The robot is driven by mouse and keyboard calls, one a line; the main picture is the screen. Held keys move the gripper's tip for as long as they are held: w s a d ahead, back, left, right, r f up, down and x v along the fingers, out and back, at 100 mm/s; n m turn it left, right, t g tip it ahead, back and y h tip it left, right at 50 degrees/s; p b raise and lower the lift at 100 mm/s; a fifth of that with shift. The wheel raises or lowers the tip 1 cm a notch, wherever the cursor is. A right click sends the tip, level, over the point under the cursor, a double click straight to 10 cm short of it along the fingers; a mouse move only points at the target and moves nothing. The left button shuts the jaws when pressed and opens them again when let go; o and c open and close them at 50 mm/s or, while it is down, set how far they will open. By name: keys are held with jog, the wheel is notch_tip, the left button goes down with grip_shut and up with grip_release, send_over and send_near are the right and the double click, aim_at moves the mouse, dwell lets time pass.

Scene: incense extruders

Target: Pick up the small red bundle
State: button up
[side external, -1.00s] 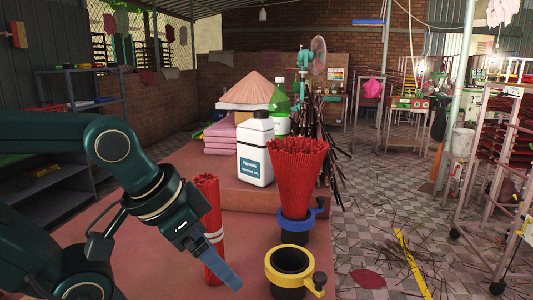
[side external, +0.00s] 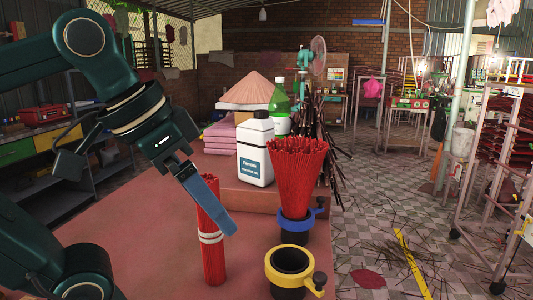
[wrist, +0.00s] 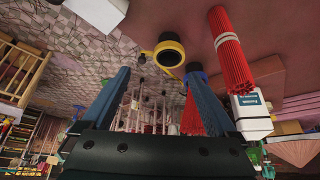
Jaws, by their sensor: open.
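The small red bundle (side external: 212,258) stands upright on the reddish table, with pale bands around its middle. In the wrist view the bundle (wrist: 231,52) is at the upper right, outside my jaws and beside the right finger. My gripper (side external: 230,230) points down and to the right. Its blue finger crosses in front of the bundle in the side view, hiding part of its upper half. The wrist view shows both fingers of my gripper (wrist: 158,76) spread apart, with nothing held between them.
A black cup with a yellow ring (side external: 291,262) stands right of the bundle. Behind it, a larger red bundle (side external: 296,170) fans out of a blue-ringed holder (side external: 297,222). A white bottle (side external: 255,155) and a green bottle (side external: 281,106) stand on the raised block. The table's left is clear.

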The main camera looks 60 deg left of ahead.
notch_tip(320, 180, up, 8)
jog(key=m+t+y, duration=0.2)
jog(key=m+y, duration=1.4)
jog(key=m, duration=0.7)
send_over(209, 227)
notch_tip(209, 227, down, 21)
jog(key=shift+f, duration=0.15)
jog(key=shift+x, duration=2.55)
jog(key=shift+c, duration=0.3)
grip_shut()
